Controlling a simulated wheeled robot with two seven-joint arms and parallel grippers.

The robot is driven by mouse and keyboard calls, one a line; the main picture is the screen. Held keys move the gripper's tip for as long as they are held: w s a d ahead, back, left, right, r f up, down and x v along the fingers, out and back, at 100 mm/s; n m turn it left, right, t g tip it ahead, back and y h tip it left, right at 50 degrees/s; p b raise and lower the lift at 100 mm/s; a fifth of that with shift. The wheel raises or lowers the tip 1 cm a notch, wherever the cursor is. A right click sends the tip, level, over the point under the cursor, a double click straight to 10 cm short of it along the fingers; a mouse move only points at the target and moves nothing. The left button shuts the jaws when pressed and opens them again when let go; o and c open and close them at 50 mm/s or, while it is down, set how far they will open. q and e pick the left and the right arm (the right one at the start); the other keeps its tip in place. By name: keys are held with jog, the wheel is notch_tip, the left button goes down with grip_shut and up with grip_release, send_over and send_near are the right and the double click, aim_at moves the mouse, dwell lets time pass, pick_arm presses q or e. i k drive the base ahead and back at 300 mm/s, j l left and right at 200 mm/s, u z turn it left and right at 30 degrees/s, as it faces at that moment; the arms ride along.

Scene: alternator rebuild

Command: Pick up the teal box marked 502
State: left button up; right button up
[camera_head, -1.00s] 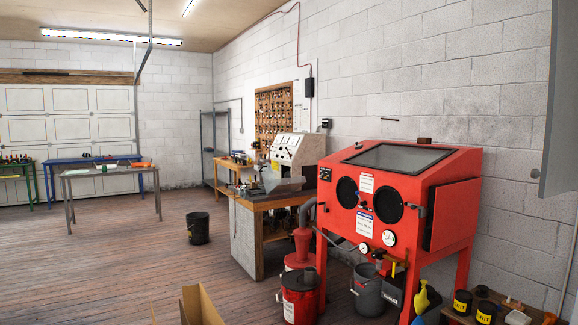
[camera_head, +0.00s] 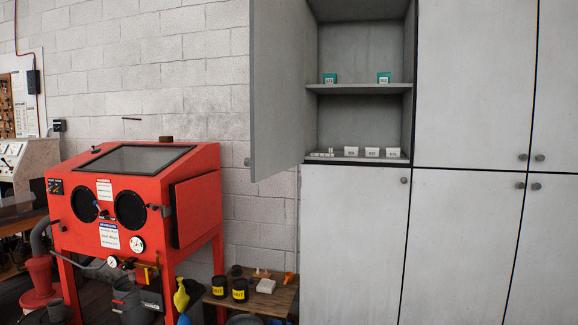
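Two small teal boxes stand on the middle shelf of an open grey cabinet: a left teal box (camera_head: 330,78) and a right teal box (camera_head: 384,77). Both carry pale labels, too small to read, so I cannot tell which is marked 502. Neither of my grippers shows in the head view.
The cabinet door (camera_head: 278,90) hangs open on the left side of the compartment. Several white boxes (camera_head: 372,152) stand on its lower shelf (camera_head: 400,160). Closed grey doors (camera_head: 472,80) are to the right. A red blasting cabinet (camera_head: 150,205) and a low wooden bench (camera_head: 262,297) stand left.

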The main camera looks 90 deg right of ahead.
aim_at(382, 78)
jog(key=k+l+z, duration=0.2)
jog(key=z, duration=0.2)
jog(key=k+l+z, duration=0.65)
jog(key=z, duration=0.15)
jog(key=k+l, duration=0.15)
jog(key=l, duration=0.25)
jog(key=k+l, duration=0.2)
jog(key=l, duration=0.2)
jog(key=k+l+z, duration=0.1)
jog(key=l, duration=0.25)
jog(key=k+l, duration=0.25)
jog(key=l, duration=0.15)
